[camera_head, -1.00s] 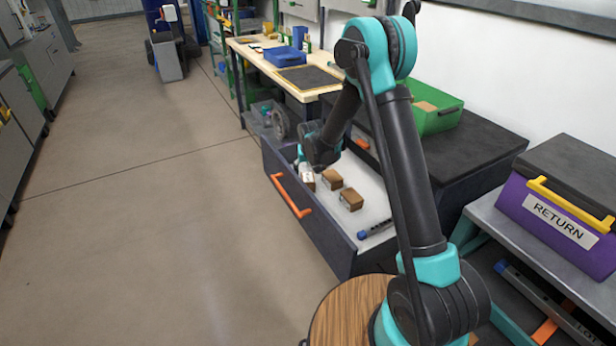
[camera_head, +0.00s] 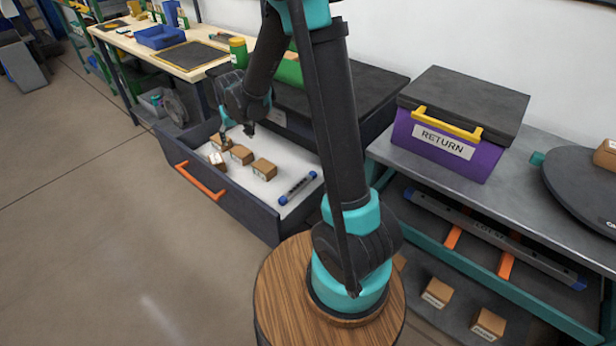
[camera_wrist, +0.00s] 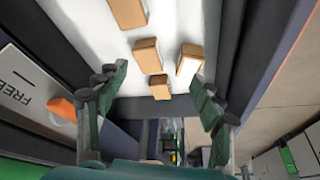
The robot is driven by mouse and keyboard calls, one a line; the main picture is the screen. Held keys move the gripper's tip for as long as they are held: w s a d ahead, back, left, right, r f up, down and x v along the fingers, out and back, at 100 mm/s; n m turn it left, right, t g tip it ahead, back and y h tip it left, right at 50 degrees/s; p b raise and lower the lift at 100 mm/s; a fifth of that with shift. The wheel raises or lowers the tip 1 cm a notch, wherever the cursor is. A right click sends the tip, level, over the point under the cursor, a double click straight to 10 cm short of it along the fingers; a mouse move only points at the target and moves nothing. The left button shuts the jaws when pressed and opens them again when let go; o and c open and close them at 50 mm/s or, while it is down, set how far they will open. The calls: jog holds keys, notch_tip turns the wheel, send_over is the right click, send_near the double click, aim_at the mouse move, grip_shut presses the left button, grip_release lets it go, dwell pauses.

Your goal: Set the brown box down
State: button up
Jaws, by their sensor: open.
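Several small brown boxes lie inside an open drawer with a white floor (camera_head: 285,187). In the head view one box (camera_head: 241,154) is in the middle, another (camera_head: 264,168) to its right, and a box with a white label (camera_head: 217,160) is near the front wall. One more (camera_head: 221,142) lies under my gripper (camera_head: 224,132). In the wrist view my gripper (camera_wrist: 160,85) is open, its fingers wide apart. A small box (camera_wrist: 159,87) shows between the fingertips, touching neither. I cannot tell which box the task means.
A blue-ended bar (camera_head: 298,187) lies at the drawer's right end. An orange handle (camera_head: 201,181) is on its front. A purple RETURN box (camera_head: 445,140) stands on a grey bench to the right. A workbench (camera_head: 150,47) stands behind at left. The floor at left is clear.

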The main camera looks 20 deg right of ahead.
jog(key=s+d+r+m, duration=0.1)
jog(key=s+d+r, duration=0.3)
jog(key=s+d, duration=1)
jog(key=s+d+f, duration=0.1)
jog(key=s+d, duration=0.1)
jog(key=s, duration=0.5)
jog(key=s+d+f, duration=0.1)
jog(key=s+d, duration=0.1)
jog(key=s, duration=0.5)
jog(key=shift+f+m+h, duration=0.3)
jog(key=shift+f+m, duration=0.05)
jog(key=shift+m, duration=0.05)
